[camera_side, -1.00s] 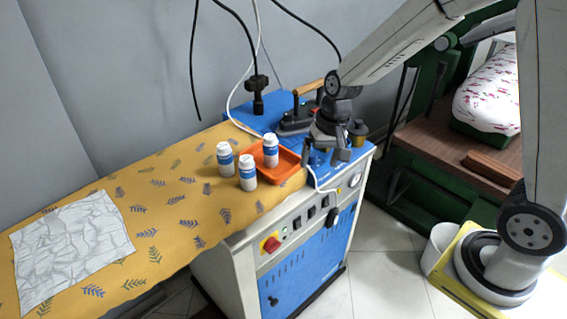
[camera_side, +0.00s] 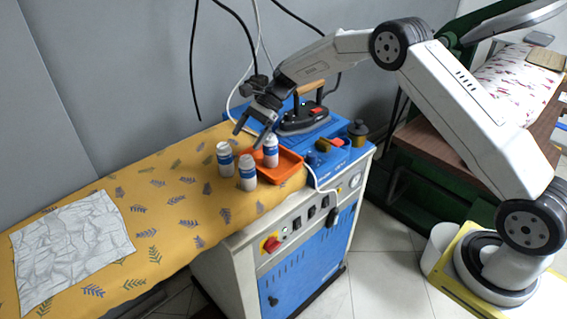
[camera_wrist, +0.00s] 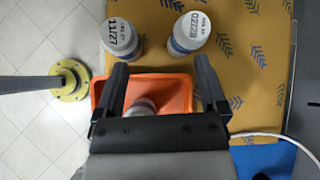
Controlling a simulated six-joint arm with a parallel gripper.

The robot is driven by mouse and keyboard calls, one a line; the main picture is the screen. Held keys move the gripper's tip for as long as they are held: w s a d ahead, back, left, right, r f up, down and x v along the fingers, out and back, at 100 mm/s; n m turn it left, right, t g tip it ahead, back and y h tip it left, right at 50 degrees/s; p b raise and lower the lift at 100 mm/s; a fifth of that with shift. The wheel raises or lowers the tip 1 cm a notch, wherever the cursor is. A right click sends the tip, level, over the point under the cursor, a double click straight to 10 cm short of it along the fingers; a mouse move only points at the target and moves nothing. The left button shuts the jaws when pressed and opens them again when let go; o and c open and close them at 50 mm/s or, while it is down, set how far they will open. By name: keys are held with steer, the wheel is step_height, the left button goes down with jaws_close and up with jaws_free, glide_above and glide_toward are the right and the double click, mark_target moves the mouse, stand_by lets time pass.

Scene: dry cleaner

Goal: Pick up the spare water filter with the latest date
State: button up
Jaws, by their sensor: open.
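Three white bottles with blue bands, the water filters, stand upright in the side view. One (camera_side: 225,159) is at the left on the yellow cloth. One (camera_side: 248,173) is in front on the cloth beside the tray. One (camera_side: 271,151) stands in the orange tray (camera_side: 292,167). In the wrist view, the left filter's cap (camera_wrist: 119,36) reads 11/27. The right filter's cap (camera_wrist: 191,29) seems to read 02/28, but is hard to make out. The tray's filter (camera_wrist: 145,104) is mostly hidden by my gripper. My gripper (camera_side: 250,135) is open and empty above the filters, tilted.
An iron (camera_side: 304,117) with a wooden handle stands on the blue surface behind the tray. A dark jar (camera_side: 357,132) is to its right. Cables hang behind my gripper. A crumpled white cloth (camera_side: 70,245) lies at the left, with clear yellow cloth (camera_side: 165,215) between.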

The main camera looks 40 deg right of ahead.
mark_target(219, 152)
steer(key=w+y, duration=0.1)
steer(key=w+m+y, duration=0.1)
steer(key=w, duration=0.1)
steer(key=shift+a+f+m, duration=0.2)
steer(key=shift+m, duration=0.1)
steer(key=shift+w+r+m+y, duration=0.1)
steer(key=shift+w+m+y, duration=0.2)
steer(key=shift+w+y, duration=0.3)
steer(key=shift+s, duration=0.1)
steer(key=shift+x, duration=1.35)
steer(key=shift+s+x, duration=0.2)
steer(key=shift+x, duration=2.4)
jaws_close()
